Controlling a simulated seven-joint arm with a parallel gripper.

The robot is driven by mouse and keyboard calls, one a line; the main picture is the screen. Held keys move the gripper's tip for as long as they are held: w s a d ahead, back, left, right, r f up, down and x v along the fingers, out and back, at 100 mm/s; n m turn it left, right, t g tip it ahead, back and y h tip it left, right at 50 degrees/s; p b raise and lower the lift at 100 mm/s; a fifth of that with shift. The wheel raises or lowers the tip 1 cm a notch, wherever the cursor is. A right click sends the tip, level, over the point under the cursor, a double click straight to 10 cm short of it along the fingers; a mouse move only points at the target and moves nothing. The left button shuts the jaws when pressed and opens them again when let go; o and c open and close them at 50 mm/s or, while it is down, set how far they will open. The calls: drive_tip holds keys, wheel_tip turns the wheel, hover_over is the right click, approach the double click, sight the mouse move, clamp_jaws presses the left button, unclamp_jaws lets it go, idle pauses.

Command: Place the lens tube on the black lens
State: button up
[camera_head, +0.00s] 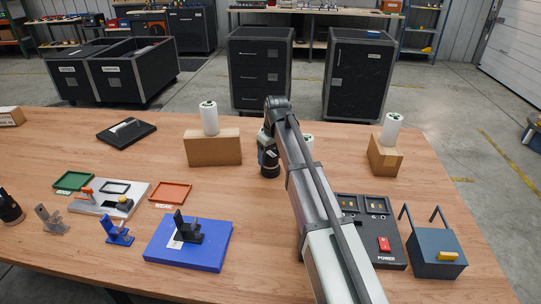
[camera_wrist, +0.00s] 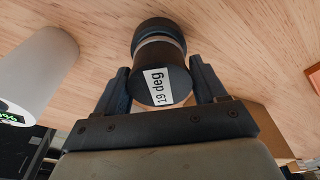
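A dark cylinder labelled "19 deg", which I take for the lens tube, shows in the wrist view (camera_wrist: 160,62) with a pale ring near its far end. In the head view it is a dark shape (camera_head: 269,163) under the end of my arm, near the table's middle. My gripper (camera_wrist: 160,75) has one finger close against each side of it and looks shut on it. I cannot tell whether its far end touches the table. A black round piece (camera_head: 10,209), possibly the black lens, is cut off at the left edge of the head view.
White cylinders stand near cardboard boxes, one on the left box (camera_head: 209,118) and one on the right box (camera_head: 391,130). A blue block (camera_head: 188,256) with a black bracket stands in front. A power panel (camera_head: 388,262) and blue-grey box (camera_head: 436,252) lie right.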

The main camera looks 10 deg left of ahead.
sight(274, 156)
drive_tip(key=o, duration=0.3)
wheel_tip(274, 156, up, 12)
drive_tip(key=s+d, duration=0.1)
drive_tip(key=shift+s+d, duration=0.15)
idle(0.5)
